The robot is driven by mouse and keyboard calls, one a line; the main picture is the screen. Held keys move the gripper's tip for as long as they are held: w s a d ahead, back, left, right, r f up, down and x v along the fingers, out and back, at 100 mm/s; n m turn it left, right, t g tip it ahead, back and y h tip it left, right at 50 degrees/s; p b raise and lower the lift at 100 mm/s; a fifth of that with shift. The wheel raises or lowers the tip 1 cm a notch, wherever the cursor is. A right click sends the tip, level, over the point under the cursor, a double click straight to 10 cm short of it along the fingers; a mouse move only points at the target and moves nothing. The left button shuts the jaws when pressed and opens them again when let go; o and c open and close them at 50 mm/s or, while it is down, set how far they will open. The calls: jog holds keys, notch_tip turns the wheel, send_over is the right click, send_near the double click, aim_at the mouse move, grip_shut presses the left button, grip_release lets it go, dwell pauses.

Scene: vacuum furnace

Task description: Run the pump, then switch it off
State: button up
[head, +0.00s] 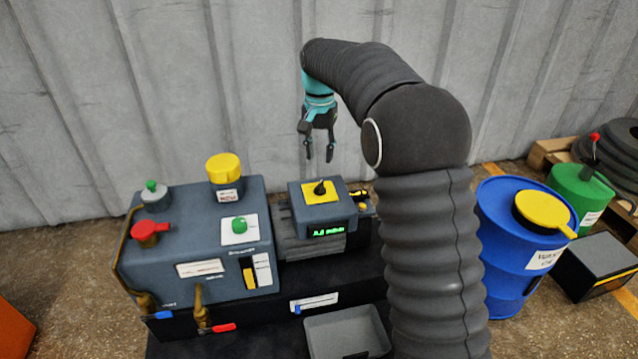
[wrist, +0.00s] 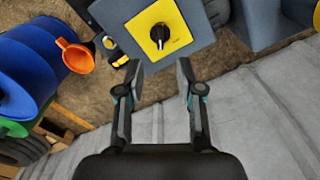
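The pump unit (head: 297,240) is a grey box with a green-lit display (head: 328,231) on its front; the digits are too small to read. On its top is a yellow plate (head: 331,196) with a black rotary switch (head: 320,187). In the wrist view the black knob (wrist: 159,33) sits on the yellow plate, its white pointer mark toward the bottom of the picture. My gripper (head: 319,158) hangs above and behind the unit, fingers pointing down. It is open and empty, apart from the knob; it also shows in the wrist view (wrist: 157,75).
Left of the pump stands a larger grey housing (head: 185,225) with a yellow cap (head: 223,168), red handle (head: 147,232) and green button (head: 239,224). An empty grey tray (head: 347,333) is in front. A blue drum (head: 505,280) stands right. A corrugated wall (head: 200,90) is close behind.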

aim_at(320, 184)
notch_tip(320, 184, down, 9)
jog(key=shift+f+b, duration=0.15)
jog(key=shift+b, duration=0.7)
